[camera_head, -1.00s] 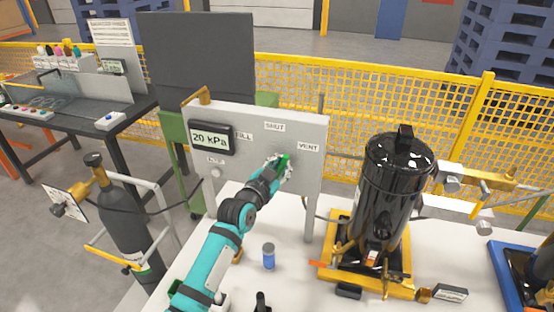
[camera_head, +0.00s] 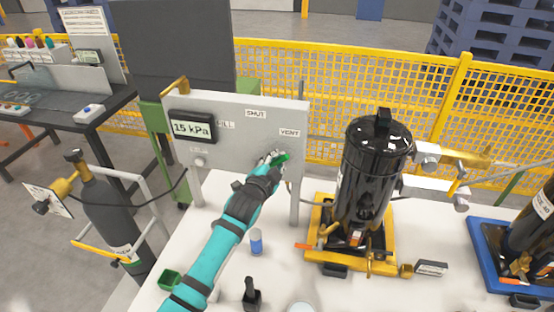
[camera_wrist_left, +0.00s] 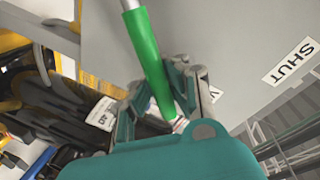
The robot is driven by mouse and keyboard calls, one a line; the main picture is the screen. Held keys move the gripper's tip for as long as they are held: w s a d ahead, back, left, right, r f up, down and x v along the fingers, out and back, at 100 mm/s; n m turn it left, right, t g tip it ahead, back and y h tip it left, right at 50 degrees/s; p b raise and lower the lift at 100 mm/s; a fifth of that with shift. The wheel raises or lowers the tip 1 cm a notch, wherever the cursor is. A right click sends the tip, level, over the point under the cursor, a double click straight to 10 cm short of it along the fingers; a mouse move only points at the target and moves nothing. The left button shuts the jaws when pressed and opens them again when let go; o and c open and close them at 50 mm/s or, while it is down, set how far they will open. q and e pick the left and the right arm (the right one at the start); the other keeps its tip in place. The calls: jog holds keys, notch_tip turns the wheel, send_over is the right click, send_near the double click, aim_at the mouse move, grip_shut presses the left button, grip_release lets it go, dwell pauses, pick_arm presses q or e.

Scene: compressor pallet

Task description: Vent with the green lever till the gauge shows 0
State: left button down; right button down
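The green lever (camera_head: 284,158) is on the grey panel (camera_head: 240,105), below the VENT label (camera_head: 289,133). My left gripper (camera_head: 272,160) is at the lever. In the left wrist view the green lever (camera_wrist_left: 146,50) runs between the fingers of my left gripper (camera_wrist_left: 163,95), which look closed around its lower part. The SHUT label (camera_head: 256,114) is above, and also shows in the left wrist view (camera_wrist_left: 291,61). My right gripper is not in view.
A black tank (camera_head: 372,175) on a yellow base (camera_head: 322,225) stands right of the panel. A blue-labelled can (camera_head: 256,243) and a black object (camera_head: 251,297) are on the white table near my left arm. A gas cylinder (camera_head: 113,215) stands at left.

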pick_arm(q)
jog(key=shift+s+f, duration=0.1)
jog(key=shift+f, duration=0.35)
jog(key=c, duration=1.3)
grip_release()
jog(key=shift+s+a+r, duration=0.2)
jog(key=shift+s+r, duration=0.05)
jog(key=shift+r, duration=0.15)
jog(key=shift+o, duration=0.3)
jog(key=shift+w, duration=0.1)
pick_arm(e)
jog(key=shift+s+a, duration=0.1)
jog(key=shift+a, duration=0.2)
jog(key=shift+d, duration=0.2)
pick_arm(q)
jog(key=v, duration=1.2)
jog(key=shift+f, duration=0.1)
